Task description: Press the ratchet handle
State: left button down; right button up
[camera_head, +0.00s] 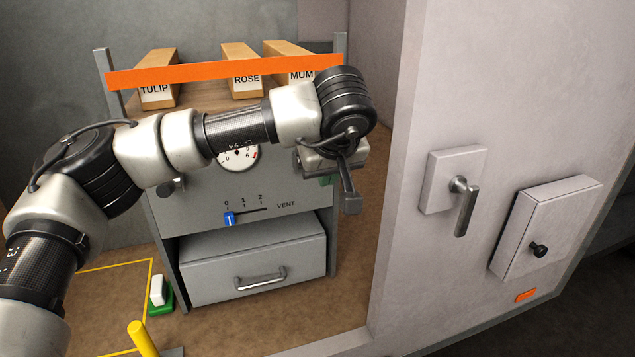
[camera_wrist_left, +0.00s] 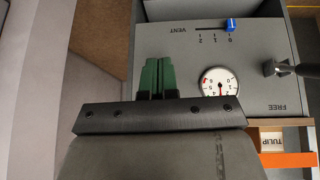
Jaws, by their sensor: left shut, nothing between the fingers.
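My left gripper (camera_wrist_left: 155,64) is shut and empty, its two green fingers together in the left wrist view. In the head view only a bit of green (camera_head: 327,180) shows below my wrist, in front of the grey cabinet's right side. No part is labelled as the ratchet handle, so I cannot tell which it is. In the head view this dark part (camera_head: 172,188) is partly behind my arm. A yellow upright handle (camera_head: 143,338) stands at the bottom left.
The cabinet has a dial (camera_head: 238,158), a blue vent slider (camera_head: 229,219) at 0 and a closed drawer (camera_head: 255,262). Boxes stand behind an orange bar (camera_head: 225,71). A lever handle (camera_head: 465,207) and small box (camera_head: 546,228) are on the right wall. A green-and-white block (camera_head: 158,293) lies left.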

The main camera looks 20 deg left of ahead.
pick_arm(q)
jog(key=shift+s+d+r, duration=0.3)
jog(key=shift+s+r, duration=0.25)
jog(key=shift+s+d+r, duration=0.25)
jog(key=shift+s+r, duration=0.25)
jog(key=shift+s, duration=0.05)
